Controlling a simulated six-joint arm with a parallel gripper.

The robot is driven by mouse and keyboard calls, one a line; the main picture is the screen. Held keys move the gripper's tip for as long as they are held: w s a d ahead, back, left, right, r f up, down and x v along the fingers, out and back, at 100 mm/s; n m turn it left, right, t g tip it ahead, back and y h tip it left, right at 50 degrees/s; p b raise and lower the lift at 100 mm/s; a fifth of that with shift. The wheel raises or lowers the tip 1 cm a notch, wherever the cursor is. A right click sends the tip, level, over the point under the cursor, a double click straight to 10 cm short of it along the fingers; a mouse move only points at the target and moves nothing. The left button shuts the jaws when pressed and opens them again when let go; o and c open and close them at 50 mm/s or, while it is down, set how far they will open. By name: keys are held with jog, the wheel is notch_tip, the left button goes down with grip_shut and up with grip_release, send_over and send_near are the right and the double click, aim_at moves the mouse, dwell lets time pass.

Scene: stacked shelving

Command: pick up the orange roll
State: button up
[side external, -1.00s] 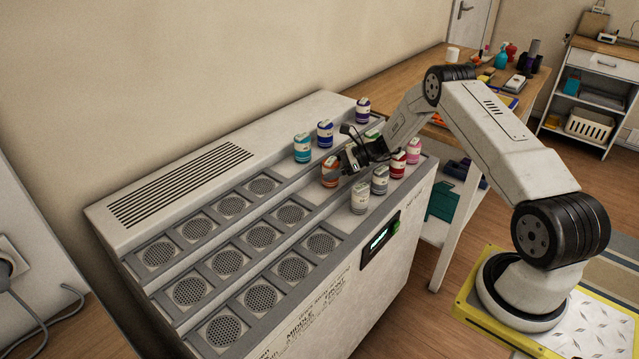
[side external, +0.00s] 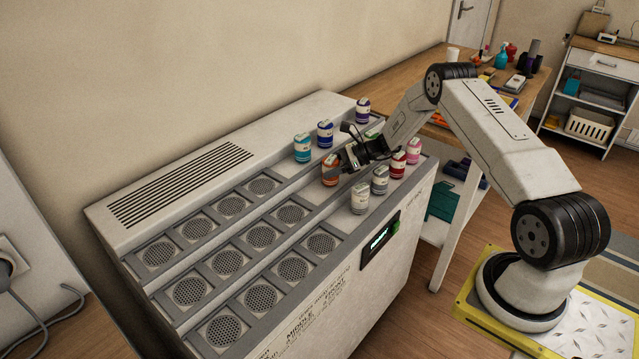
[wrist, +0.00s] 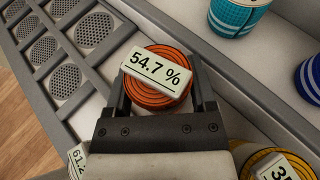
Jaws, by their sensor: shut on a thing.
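The orange roll (wrist: 155,99) stands between the two fingers of my gripper (wrist: 160,88) in the wrist view, with a white label reading "54.7 %" on its top. The fingers are shut on its sides. In the side external view the orange roll (side external: 328,167) is on the middle step of the shelving, partly hidden by my gripper (side external: 340,166). I cannot tell any gap between the roll and the step.
A teal roll (side external: 302,148) and blue rolls (side external: 325,133) stand on the step behind. Grey rolls (side external: 360,198) stand on the front step, with red (side external: 398,164) and pink (side external: 414,150) ones farther right. A yellow roll (wrist: 262,160) sits close by. Steps to the left hold empty round grilles (side external: 261,236).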

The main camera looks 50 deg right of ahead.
jog(key=shift+r, duration=0.75)
jog(key=s+a+r, duration=0.4)
jog(key=s+r, duration=0.7)
jog(key=s, duration=0.2)
jog(key=shift+s, duration=0.15)
jog(key=shift+a, duration=0.1)
